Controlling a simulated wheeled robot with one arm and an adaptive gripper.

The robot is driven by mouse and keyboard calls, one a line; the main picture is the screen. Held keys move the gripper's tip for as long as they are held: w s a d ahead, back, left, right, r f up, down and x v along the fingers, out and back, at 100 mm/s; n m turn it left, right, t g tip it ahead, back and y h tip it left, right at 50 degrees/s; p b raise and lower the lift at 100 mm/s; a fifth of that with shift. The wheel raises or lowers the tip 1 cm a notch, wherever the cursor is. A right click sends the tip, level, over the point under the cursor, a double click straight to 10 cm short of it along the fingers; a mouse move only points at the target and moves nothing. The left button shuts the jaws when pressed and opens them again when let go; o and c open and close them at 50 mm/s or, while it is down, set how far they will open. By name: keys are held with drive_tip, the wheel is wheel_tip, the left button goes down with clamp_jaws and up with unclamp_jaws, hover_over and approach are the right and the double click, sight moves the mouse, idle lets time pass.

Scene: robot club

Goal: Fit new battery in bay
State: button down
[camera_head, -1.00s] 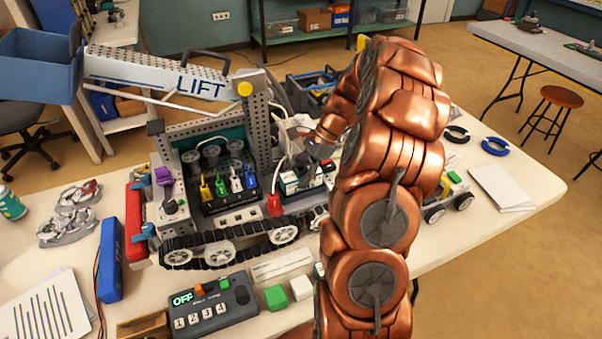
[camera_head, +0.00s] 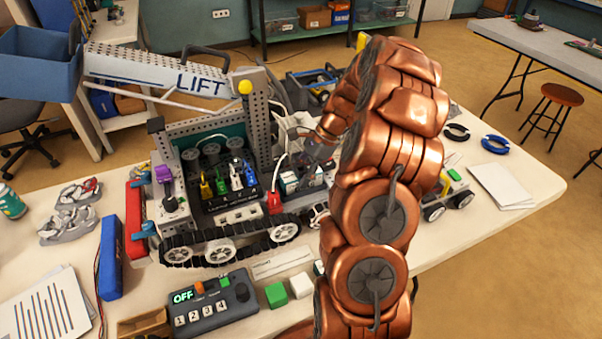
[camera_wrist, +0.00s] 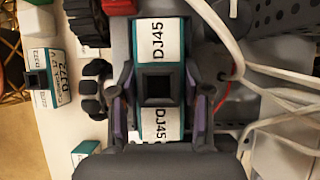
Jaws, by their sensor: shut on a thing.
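A teal and white battery labelled DJ45 (camera_wrist: 162,42) is between the fingers of my gripper (camera_wrist: 158,112) in the wrist view, with a black square handle at its middle. My gripper is shut on it. In the head view my gripper (camera_head: 318,148) is over the right part of the tracked robot (camera_head: 238,215), partly hidden by my arm. The battery (camera_head: 289,181) shows there beside the red plug. The bay itself is largely hidden, and I cannot tell how deep the battery sits. Another battery, its label ending in 72 (camera_wrist: 42,62), lies at the left in the wrist view.
White cables (camera_wrist: 265,70) run close to the right of my gripper. A control box reading OFF (camera_head: 215,302) and green and white blocks (camera_head: 276,295) lie in front of the robot. The LIFT arm (camera_head: 160,75) rises at the back left. Paper (camera_head: 500,187) lies at right.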

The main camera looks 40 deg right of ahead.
drive_tip(key=shift+f, duration=0.2)
idle(0.6)
drive_tip(key=shift+c, duration=2.2)
unclamp_jaws()
drive_tip(key=shift+r, duration=0.1)
drive_tip(key=shift+r+p, duration=1.6)
drive_tip(key=shift+r, duration=1.75)
